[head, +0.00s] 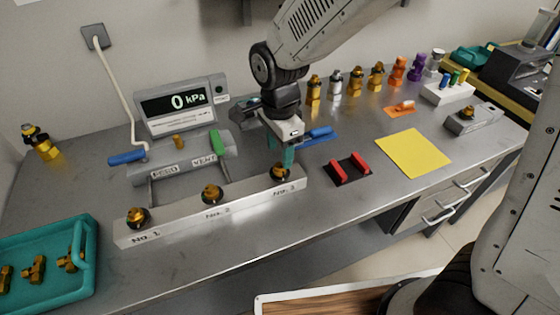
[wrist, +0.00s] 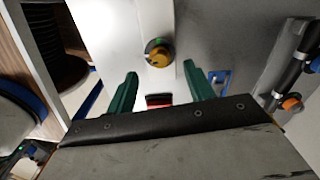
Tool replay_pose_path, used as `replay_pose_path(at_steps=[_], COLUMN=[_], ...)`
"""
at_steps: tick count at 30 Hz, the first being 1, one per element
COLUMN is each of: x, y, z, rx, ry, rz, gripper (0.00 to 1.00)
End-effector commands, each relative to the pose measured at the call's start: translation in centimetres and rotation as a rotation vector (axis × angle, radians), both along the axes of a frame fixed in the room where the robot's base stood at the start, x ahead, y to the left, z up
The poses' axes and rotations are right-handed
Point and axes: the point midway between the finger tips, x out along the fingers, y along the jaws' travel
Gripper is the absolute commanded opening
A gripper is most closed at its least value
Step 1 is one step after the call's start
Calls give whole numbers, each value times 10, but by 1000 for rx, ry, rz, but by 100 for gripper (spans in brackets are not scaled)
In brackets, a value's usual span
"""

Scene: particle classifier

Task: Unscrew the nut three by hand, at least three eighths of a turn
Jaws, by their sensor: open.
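Nut three (head: 280,172) is a brass-coloured nut on a dark base, at the right end of a long grey bar (head: 228,203) marked No. 1 to No. 3. In the wrist view the nut (wrist: 158,54) lies ahead of the fingertips, centred between the two green fingers. My gripper (head: 282,158) is above nut three, pointing down, with its fingers apart and nothing between them. In the wrist view my gripper (wrist: 160,80) shows both fingers, neither touching the nut. Nut one (head: 136,216) and nut two (head: 212,193) sit on the same bar to the left.
A gauge reading 0 kPa (head: 175,104) stands behind the bar, with blue and green handles near it. A black holder with red jaws (head: 347,171) and a yellow sheet (head: 413,153) lie to the right. A teal tray (head: 88,290) with brass fittings is at front left.

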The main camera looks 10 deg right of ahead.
Motion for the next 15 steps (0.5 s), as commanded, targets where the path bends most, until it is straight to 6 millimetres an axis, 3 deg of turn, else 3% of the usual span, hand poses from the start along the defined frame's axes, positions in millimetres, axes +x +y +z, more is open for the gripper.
replay_pose_path(at_steps=[6,15], x=[0,0], y=[-1,-1], z=[-34,-47], rx=[-2,0], ry=[4,0], rz=[0,1], gripper=[53,53])
